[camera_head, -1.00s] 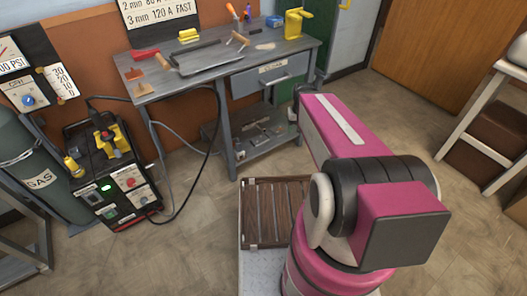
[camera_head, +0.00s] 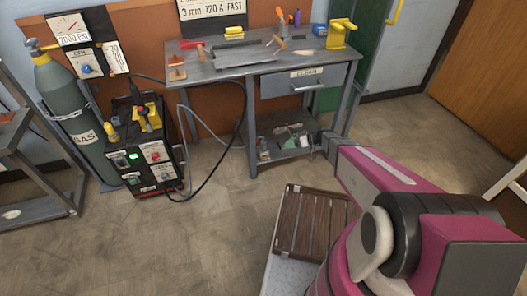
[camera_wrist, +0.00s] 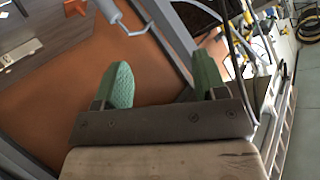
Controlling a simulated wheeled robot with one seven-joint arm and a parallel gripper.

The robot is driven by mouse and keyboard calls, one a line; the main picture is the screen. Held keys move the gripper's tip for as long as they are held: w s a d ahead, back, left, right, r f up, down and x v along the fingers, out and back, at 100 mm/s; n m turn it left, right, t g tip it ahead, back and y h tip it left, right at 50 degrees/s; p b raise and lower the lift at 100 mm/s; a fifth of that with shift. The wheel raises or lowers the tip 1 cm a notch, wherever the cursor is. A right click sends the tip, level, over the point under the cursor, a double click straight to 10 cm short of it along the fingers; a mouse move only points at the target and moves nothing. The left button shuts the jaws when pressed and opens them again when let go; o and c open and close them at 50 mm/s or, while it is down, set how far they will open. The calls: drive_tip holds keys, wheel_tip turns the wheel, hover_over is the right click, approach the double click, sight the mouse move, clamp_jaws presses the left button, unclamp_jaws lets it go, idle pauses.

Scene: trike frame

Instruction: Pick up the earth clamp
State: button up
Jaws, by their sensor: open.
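I cannot tell for sure which thing is the earth clamp. A yellow, clamp-like thing (camera_head: 147,115) sits on top of the black welding machine (camera_head: 147,160), with cables by it. Another yellow tool (camera_head: 340,33) stands at the right end of the workbench (camera_head: 205,69). My gripper (camera_wrist: 164,80) is open in the wrist view, its two green fingers apart and nothing between them. It points past an orange-brown surface; small yellow things (camera_wrist: 258,50) show beyond its right finger.
A green gas cylinder (camera_head: 75,115) stands left of the machine. A black cable (camera_head: 240,125) loops down between machine and bench. A slatted wooden crate (camera_head: 310,222) lies by my arm. A metal rack (camera_head: 45,185) is at far left. The floor in front of the machine is clear.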

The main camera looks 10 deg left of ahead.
sight(263, 149)
drive_tip(key=w+a+f+n+t+y, duration=0.1)
drive_tip(key=w+a+f+t+y, duration=0.1)
drive_tip(key=w+a+f, duration=0.3)
drive_tip(key=w+a+f+n+t+y, duration=0.2)
drive_tip(key=a+f+y, duration=0.1)
drive_tip(key=f, duration=0.4)
drive_tip(key=shift+t, duration=0.4)
drive_tip(key=x, duration=1.1)
drive_tip(key=shift+s+f, duration=0.25)
drive_tip(key=shift+f, duration=0.15)
drive_tip(key=c, duration=1)
